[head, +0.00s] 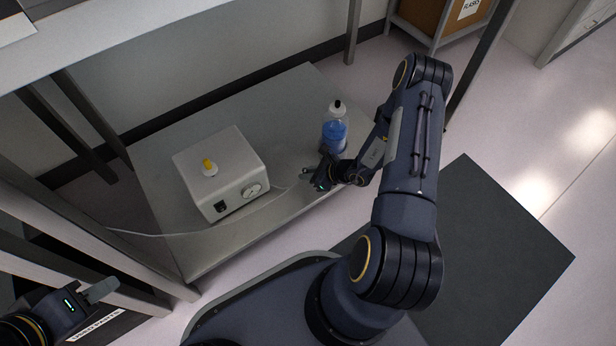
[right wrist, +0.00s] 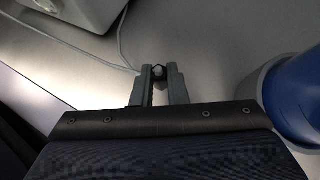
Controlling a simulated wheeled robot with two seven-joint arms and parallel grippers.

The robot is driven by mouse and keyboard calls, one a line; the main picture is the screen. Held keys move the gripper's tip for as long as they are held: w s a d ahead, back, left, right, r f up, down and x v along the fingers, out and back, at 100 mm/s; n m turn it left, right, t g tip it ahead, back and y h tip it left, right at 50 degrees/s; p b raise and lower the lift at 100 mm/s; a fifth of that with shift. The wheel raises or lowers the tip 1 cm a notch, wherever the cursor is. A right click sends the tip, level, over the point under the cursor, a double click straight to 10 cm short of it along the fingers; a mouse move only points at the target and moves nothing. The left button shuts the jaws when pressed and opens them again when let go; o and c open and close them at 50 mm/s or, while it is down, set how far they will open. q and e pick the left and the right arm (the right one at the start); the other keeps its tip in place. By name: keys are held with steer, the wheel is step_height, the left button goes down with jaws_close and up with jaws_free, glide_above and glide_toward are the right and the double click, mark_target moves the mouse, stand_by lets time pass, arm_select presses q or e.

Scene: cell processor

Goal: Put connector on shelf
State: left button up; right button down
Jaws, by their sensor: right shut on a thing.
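The connector (right wrist: 157,70) is a small pale, dark-rimmed piece between the fingertips of my right gripper (right wrist: 158,80), which is shut on it. In the head view my right gripper (head: 312,176) is low over the front right part of the grey metal shelf (head: 280,95), beside the bottle. A thin pale tube (head: 232,222) runs across the shelf front toward this gripper. Whether the connector touches the shelf, I cannot tell. My left gripper (head: 102,290) is at the lower left of the head view, away from the shelf; its finger opening is unclear.
A white box (head: 222,170) with a gauge and yellow-capped fitting stands on the shelf, left of my right gripper. A bottle of blue liquid (head: 334,132) stands close behind it; its blue side (right wrist: 292,100) shows in the wrist view. The shelf's back middle is clear.

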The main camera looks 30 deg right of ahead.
steer(key=shift+f, duration=0.45)
steer(key=shift+f, duration=0.15)
steer(key=c, duration=1.4)
jaws_free()
steer(key=shift+c, duration=0.2)
